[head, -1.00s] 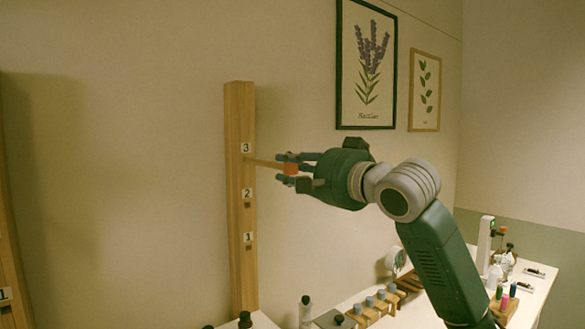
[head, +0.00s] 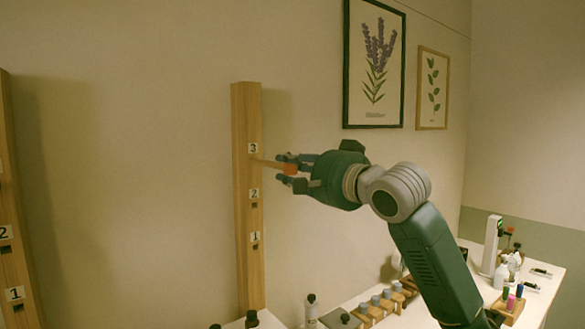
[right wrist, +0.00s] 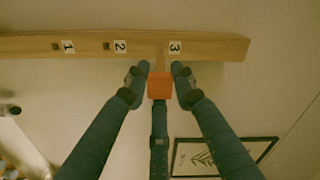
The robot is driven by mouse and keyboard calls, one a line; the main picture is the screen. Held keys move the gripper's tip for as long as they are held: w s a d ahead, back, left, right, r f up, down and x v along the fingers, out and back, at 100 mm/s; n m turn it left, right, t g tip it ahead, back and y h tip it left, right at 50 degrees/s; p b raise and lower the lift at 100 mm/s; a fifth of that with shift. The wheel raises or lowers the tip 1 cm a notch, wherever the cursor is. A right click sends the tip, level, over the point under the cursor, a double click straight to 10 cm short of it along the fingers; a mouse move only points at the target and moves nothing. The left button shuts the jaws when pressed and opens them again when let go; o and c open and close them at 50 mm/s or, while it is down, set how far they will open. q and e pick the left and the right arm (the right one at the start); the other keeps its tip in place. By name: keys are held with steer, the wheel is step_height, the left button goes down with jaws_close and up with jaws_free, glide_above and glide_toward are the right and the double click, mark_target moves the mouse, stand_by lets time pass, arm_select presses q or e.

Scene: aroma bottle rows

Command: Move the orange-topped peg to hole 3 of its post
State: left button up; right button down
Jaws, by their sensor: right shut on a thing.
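The wooden post (head: 247,200) stands upright with labels 3, 2 and 1 from top to bottom; it lies across the top of the right wrist view (right wrist: 210,45). Dark holes show below labels 2 and 1. My right gripper (head: 290,171) is shut on the orange-topped peg (head: 270,163), its fingers at the orange top (right wrist: 159,85). The peg's wooden shaft points left to the post just below label 3 (head: 253,148). The shaft's tip meets the post there; I cannot tell how deep it sits. The hole at 3 is hidden. My left gripper is not in view.
A second numbered post (head: 12,230) stands at the left edge. Below, the white table (head: 345,305) holds dark-capped bottles (head: 311,308), a wooden rack of grey-topped bottles (head: 375,308) and other small items at right. The wall behind has framed plant pictures (head: 374,65).

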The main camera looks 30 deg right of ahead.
steer(key=shift+w+a+p, duration=0.1)
steer(key=shift+w+p, duration=0.7)
steer(key=shift+w, duration=0.55)
steer(key=c, duration=1.4)
jaws_free()
steer(key=shift+o, duration=0.2)
steer(key=shift+s, duration=0.1)
steer(key=s, duration=1.1)
steer(key=shift+s+d, duration=0.4)
